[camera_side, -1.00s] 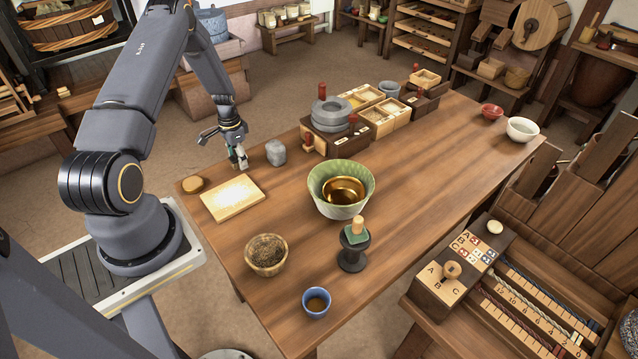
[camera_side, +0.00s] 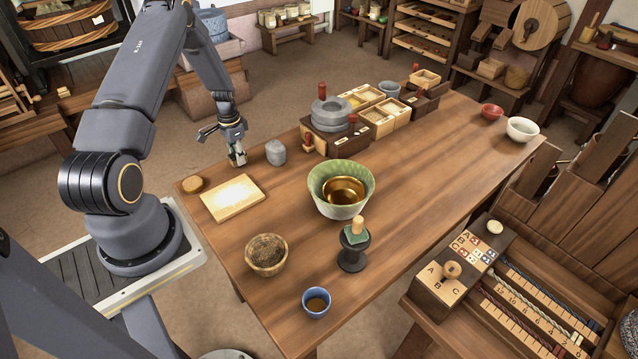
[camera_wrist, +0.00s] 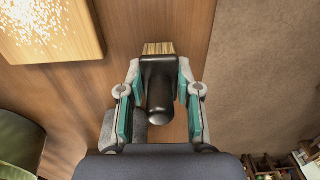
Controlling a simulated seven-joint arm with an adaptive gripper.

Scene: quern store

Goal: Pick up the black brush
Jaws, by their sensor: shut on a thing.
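The black brush (camera_wrist: 158,90) has a dark rounded handle and a pale bristle end. In the wrist view it lies between the fingertips of my gripper (camera_wrist: 160,76), which are shut on its dark body. The bristles point away from the palm. In the side view my gripper (camera_side: 238,160) points down at the table's far left edge, and the brush is too small and covered to make out there.
A pale board (camera_side: 233,198) with white powder lies close by on the wooden table (camera_side: 420,165). A grey stone pot (camera_side: 276,153) stands just right of my gripper.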

